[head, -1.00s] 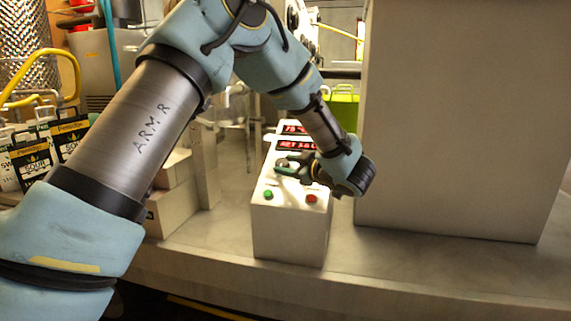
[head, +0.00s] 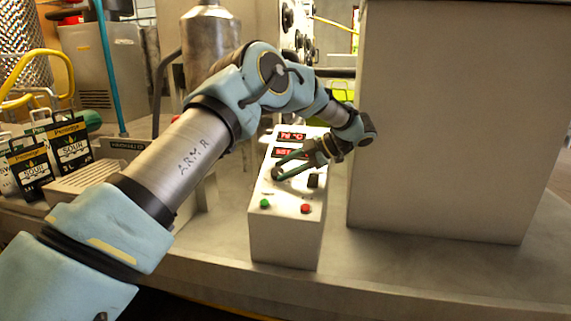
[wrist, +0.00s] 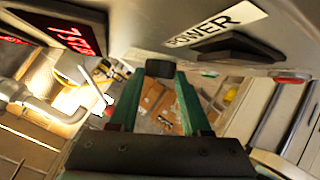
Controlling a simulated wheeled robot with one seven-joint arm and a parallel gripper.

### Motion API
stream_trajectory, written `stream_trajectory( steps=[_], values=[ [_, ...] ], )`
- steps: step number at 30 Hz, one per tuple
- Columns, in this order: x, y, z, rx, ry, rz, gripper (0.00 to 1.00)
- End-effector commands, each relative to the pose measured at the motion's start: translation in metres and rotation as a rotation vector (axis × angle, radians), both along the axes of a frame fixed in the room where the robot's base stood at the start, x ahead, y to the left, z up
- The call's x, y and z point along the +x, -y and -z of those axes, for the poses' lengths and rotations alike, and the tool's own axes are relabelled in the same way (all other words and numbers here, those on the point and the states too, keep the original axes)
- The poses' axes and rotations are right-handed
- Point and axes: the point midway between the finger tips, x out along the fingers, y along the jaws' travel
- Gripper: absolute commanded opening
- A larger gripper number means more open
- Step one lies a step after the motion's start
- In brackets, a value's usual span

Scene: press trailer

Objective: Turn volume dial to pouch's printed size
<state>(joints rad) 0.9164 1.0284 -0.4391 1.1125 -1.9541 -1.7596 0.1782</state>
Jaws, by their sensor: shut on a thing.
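A white control box (head: 287,225) stands on the counter with two red digit displays (head: 290,136) on its sloping face. My gripper (head: 278,173) reaches in from the right with its green fingers across the panel. In the wrist view the fingers close on a small dark dial (wrist: 159,68) that stands out from the panel. In the head view the dial is mostly hidden by the fingertips. Black pouches (head: 70,147) marked "SOUR" stand at the far left; their size print is too small to read surely.
A green button (head: 264,203) and a red button (head: 305,209) sit low on the panel. A dark switch (head: 313,181) is close to my fingers, beside a "POWER" label (wrist: 215,24) in the wrist view. A large beige cabinet (head: 440,130) blocks the right side.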

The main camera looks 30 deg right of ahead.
Motion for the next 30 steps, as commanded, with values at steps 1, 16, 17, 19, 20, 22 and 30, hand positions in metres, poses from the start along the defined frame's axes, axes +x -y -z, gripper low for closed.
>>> stream_trajectory(
  steps=[1,16,17,19,20,22,30],
  values=[
    [0.0015,-0.0006,-0.0019,-0.007,-0.007,-0.025,0.0],
    [0.0034,-0.0006,-0.0007,-0.042,-0.041,-0.119,0.0],
    [0.0034,-0.0006,-0.0006,-0.042,-0.041,-0.119,0.0],
    [0.0034,-0.0007,-0.0005,-0.042,-0.041,-0.119,0.0],
    [0.0035,-0.0008,-0.0004,-0.042,-0.041,-0.119,0.0],
    [0.0035,-0.0008,-0.0004,-0.042,-0.041,-0.119,0.0],
    [0.0034,-0.0005,-0.0006,-0.041,-0.041,-0.117,0.67]
  ],
)
